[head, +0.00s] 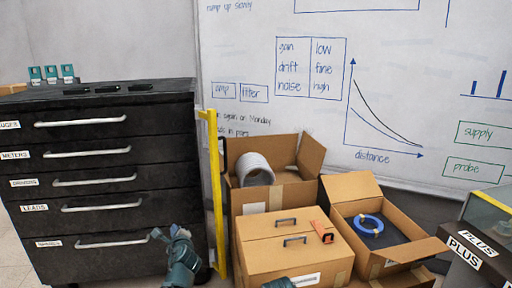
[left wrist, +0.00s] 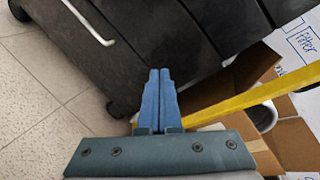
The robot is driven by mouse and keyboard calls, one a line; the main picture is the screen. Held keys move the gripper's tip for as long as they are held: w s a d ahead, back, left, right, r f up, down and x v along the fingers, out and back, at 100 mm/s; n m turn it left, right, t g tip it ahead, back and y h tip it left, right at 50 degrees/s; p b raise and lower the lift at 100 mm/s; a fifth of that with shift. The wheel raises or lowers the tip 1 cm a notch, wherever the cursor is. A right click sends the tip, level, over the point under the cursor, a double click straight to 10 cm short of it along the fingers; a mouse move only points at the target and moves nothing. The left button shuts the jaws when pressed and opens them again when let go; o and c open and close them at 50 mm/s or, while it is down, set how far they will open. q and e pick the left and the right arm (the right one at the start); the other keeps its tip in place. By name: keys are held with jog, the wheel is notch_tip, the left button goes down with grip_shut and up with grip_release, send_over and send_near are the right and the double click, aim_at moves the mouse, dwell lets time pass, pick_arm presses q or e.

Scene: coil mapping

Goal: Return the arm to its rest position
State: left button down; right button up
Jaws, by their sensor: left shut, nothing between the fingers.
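My left gripper (head: 165,236) is at the lower left in the head view, in front of the bottom drawer of the black cabinet. Its blue fingers (left wrist: 160,78) lie together in the left wrist view, shut with nothing between them. A small teal part of my own body (head: 278,283) shows at the bottom edge of the head view. The fingers of my right gripper do not show.
The black drawer cabinet (head: 100,170) stands at left, its drawers closed. A yellow bar (head: 216,190) stands beside it. Open boxes hold a grey coil (head: 255,170) and a blue ring (head: 369,225). A closed carton (head: 295,250) stands in front. Floor (left wrist: 40,100) shows left in the wrist view.

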pick_arm(q)
jog(key=s+d+f+n+g+h+p, duration=0.25)
jog(key=s+d+n+g, duration=0.3)
jog(key=s+d, duration=0.3)
jog(key=s+d+f+n+g+h+p, duration=0.1)
jog(key=s+d+n+g+p, duration=0.25)
jog(key=s+d+n, duration=0.5)
jog(key=s+d+f+n+g+h+p, duration=0.25)
jog(key=s+d+g, duration=0.35)
jog(key=s, duration=0.5)
notch_tip(320, 180, up, 36)
jog(key=t+p, duration=0.1)
jog(key=p, duration=3.5)
jog(key=shift+d+r+t, duration=0.2)
jog(key=shift+t, duration=0.1)
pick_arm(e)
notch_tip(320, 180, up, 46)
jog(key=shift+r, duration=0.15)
